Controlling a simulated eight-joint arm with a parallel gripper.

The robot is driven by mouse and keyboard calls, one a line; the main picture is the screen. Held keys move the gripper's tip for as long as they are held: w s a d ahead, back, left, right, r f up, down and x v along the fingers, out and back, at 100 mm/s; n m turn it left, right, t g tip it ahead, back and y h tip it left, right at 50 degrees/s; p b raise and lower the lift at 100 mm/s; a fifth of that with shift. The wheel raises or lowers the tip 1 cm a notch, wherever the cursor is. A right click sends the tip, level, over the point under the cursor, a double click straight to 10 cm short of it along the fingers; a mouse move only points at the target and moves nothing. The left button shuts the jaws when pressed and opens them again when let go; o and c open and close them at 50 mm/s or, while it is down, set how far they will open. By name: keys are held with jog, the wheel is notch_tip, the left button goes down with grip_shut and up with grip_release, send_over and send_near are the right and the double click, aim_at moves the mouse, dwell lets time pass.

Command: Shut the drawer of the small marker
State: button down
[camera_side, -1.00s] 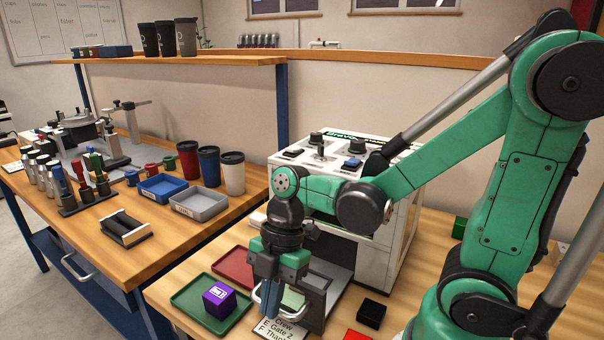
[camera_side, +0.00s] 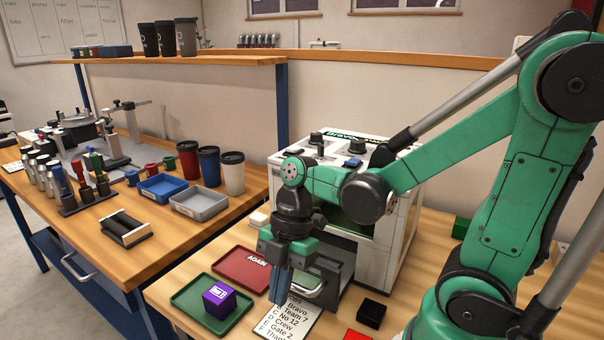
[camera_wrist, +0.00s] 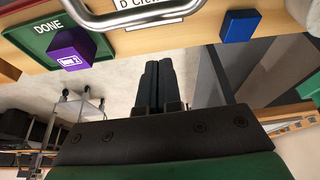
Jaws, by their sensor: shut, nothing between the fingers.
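The small marker (camera_side: 345,225) is a white machine with knobs on top and a "Bravo" label at the back. Its grey drawer (camera_side: 340,262) sticks partly out of the front. The drawer's silver bar handle (camera_side: 312,294) faces my gripper; the handle also spans the top of the wrist view (camera_wrist: 135,24). My gripper (camera_side: 278,290) points down just in front of the handle, fingers shut and empty. In the wrist view, the two dark fingers (camera_wrist: 158,85) lie together. I cannot tell whether they touch the handle. The drawer's inside is mostly hidden by my gripper.
A green tray (camera_side: 185,298) holds a purple cube (camera_side: 219,300), left of my gripper. A red "AGAIN" tray (camera_side: 232,268) lies behind it. A printed card (camera_side: 285,325) lies below the handle.

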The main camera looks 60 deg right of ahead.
aim_at(318, 261)
jog(key=a+v, duration=0.1)
jog(key=v, duration=0.9)
jog(key=a+h, duration=0.7)
jog(key=a, duration=0.1)
jog(key=x, duration=0.3)
jog(key=d+x, duration=0.1)
jog(key=x, duration=0.3)
jog(key=d+x, duration=0.1)
jog(key=x, duration=0.3)
jog(key=shift+w+d+r, duration=0.25)
jog(key=shift+w+r, duration=0.1)
jog(key=shift+d+f, duration=0.15)
jog(key=shift+d, duration=0.55)
jog(key=d, duration=0.8)
jog(key=shift+d, duration=0.35)
jog(key=shift+a, duration=0.1)
